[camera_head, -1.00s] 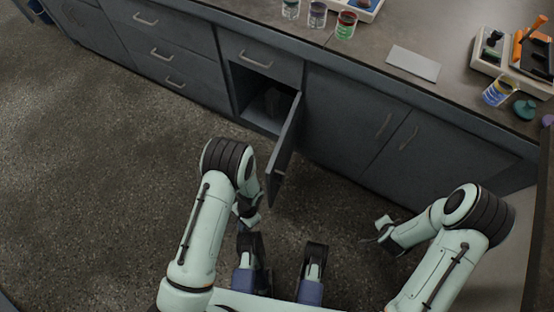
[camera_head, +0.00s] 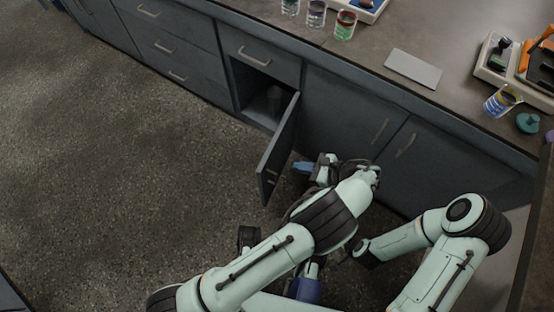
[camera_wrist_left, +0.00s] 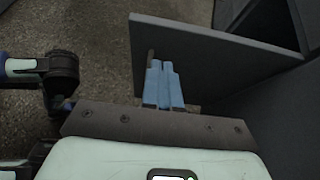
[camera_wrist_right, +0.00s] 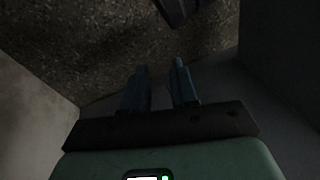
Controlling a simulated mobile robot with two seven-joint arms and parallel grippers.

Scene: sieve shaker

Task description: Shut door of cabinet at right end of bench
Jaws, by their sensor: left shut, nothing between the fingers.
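The one open cabinet door (camera_head: 278,155) stands swung out from the bench front, left of two closed doors. It is hinged at the right side of its dark opening (camera_head: 255,95), where a dim object shows inside. My left gripper (camera_head: 302,167) is shut and empty, on the right, outer side of the door. In the left wrist view its blue fingertips (camera_wrist_left: 161,68) lie very close to the door face (camera_wrist_left: 225,50); contact cannot be told. A short dark bar stands beside them. My right gripper (camera_wrist_right: 161,70) is empty with its fingers apart, low over the floor.
Closed doors with handles (camera_head: 410,150) lie right of the opening, drawers (camera_head: 170,45) left. The bench top holds jars (camera_head: 345,25), a flat grey plate (camera_head: 414,68) and a tool tray. Open floor (camera_head: 130,180) lies left of the door.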

